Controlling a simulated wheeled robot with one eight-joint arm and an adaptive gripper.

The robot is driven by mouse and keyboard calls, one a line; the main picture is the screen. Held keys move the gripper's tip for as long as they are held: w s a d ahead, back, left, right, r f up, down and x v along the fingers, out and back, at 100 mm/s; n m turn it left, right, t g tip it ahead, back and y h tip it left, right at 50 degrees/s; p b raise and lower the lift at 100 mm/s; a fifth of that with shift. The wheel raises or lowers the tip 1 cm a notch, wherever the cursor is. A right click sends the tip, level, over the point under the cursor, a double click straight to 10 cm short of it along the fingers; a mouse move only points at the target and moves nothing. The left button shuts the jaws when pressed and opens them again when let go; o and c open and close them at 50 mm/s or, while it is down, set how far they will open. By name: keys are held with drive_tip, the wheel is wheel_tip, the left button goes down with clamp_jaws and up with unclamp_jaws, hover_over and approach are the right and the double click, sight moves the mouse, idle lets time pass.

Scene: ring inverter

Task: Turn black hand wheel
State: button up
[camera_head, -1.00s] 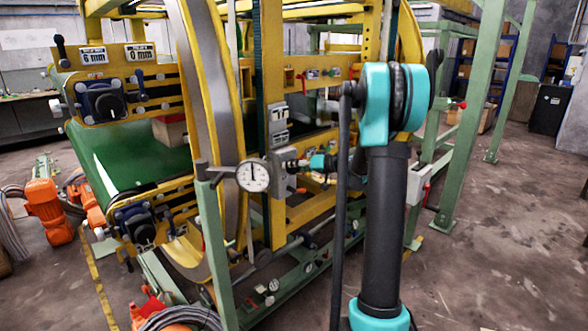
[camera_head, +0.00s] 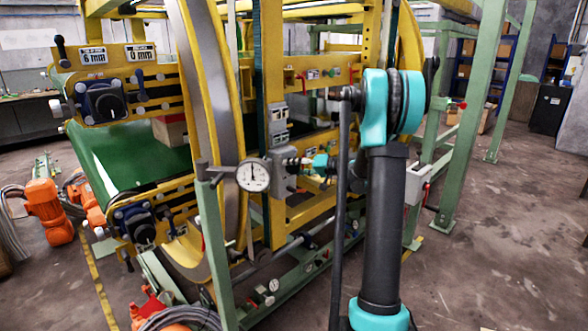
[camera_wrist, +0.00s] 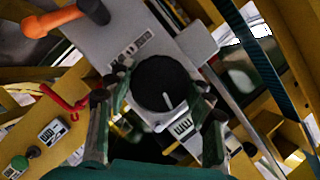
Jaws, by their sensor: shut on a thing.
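The black hand wheel (camera_wrist: 160,84) is a round dark knob with a pale line on its face, in the middle of the wrist view. It sits against a light grey plate (camera_wrist: 100,45). My gripper (camera_wrist: 163,97) has one finger on each side of the wheel and is shut on it. In the head view, my gripper (camera_head: 299,162) reaches the grey box (camera_head: 282,181) on the yellow frame. The wheel cannot be made out there.
A dial gauge (camera_head: 253,174) on a green post (camera_head: 215,240) stands left of my gripper. A large yellow-edged ring (camera_head: 208,80) stands behind it. An orange handle (camera_wrist: 65,20) and a red hook (camera_wrist: 62,103) show near the wheel. Concrete floor (camera_head: 500,240) is open at right.

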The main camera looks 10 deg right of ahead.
drive_tip(key=o, duration=1.2)
drive_tip(key=v, duration=1.2)
